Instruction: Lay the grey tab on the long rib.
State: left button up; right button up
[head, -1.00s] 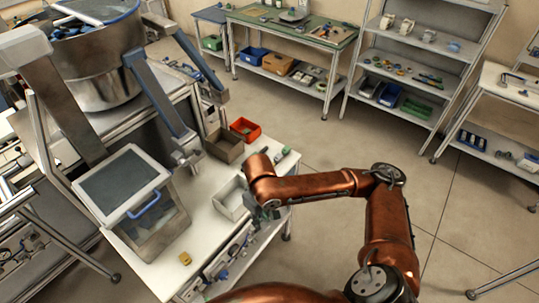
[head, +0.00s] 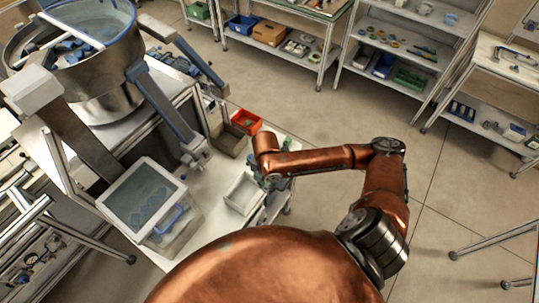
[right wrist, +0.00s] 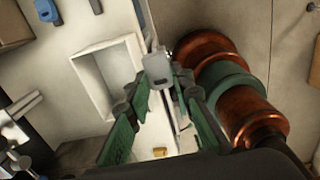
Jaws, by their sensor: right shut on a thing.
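In the head view my right gripper (head: 277,183) is over the right edge of the white table, beside a white tray. The tab is too small to make out there. In the right wrist view the tab shows just right of the tray. I cannot pick out the long rib with certainty. My left gripper is not in view.
The white open tray (head: 242,193) stands on the table (head: 207,240). A brown bin (head: 229,140), a red bin (head: 246,121) and a lidded clear box (head: 145,195) stand nearby. A yellow block (right wrist: 159,152) lies on the table. A large metal bowl (head: 110,75) is at upper left.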

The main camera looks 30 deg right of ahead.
jog(key=w+d+f+p, duration=0.1)
jog(key=w+f, duration=0.2)
jog(key=w, duration=0.1)
jog(key=w+d+f+p, duration=0.1)
jog(key=w+d+f, duration=0.1)
jog(key=w+f, duration=0.1)
jog(key=w+d+f+p, duration=0.1)
jog(key=w+f, duration=0.2)
jog(key=w, duration=0.2)
jog(key=shift+d, duration=0.35)
jog(key=shift+w+d+f, duration=0.1)
jog(key=shift+w+f, duration=0.1)
jog(key=shift+f, duration=0.3)
notch_tip(320, 180, down, 3)
jog(key=shift+r, duration=0.15)
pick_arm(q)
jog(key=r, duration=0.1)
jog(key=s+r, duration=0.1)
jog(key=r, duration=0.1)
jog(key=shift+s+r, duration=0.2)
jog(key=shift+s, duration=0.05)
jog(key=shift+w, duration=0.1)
pick_arm(e)
jog(key=shift+f, duration=0.2)
jog(key=o, duration=0.7)
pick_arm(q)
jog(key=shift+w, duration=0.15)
